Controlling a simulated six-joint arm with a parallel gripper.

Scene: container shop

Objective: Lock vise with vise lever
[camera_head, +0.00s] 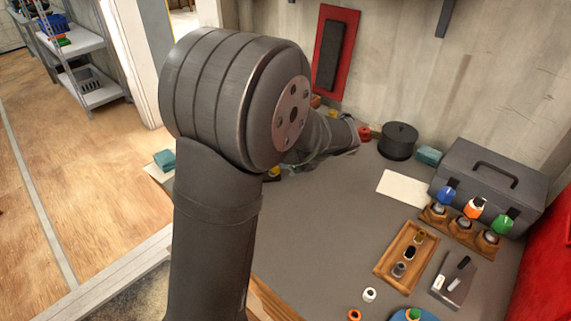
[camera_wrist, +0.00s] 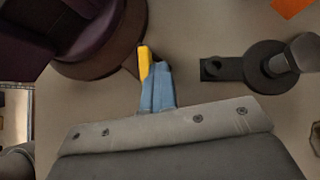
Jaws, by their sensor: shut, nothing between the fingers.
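My gripper shows in the wrist view (camera_wrist: 155,85) as narrow blue and yellow fingers pressed together, with nothing between them. They point up the picture above the grey surface. Above left of them is a dark purple and brown body on a round base (camera_wrist: 105,65), possibly the vise; I cannot be sure. The fingertips appear near its edge; contact cannot be told. To the right is a dark round part with a short cylinder and a holed plate (camera_wrist: 216,69); whether it belongs to the vise or lever is unclear. In the head view, my arm hides this area.
In the head view, a wooden tray (camera_head: 383,268), a grey toolbox (camera_head: 478,172), a black pot (camera_head: 398,140) and a pale sheet (camera_head: 405,189) are on the bench's right half. A red panel (camera_head: 332,52) hangs on the wall. The bench's middle is clear.

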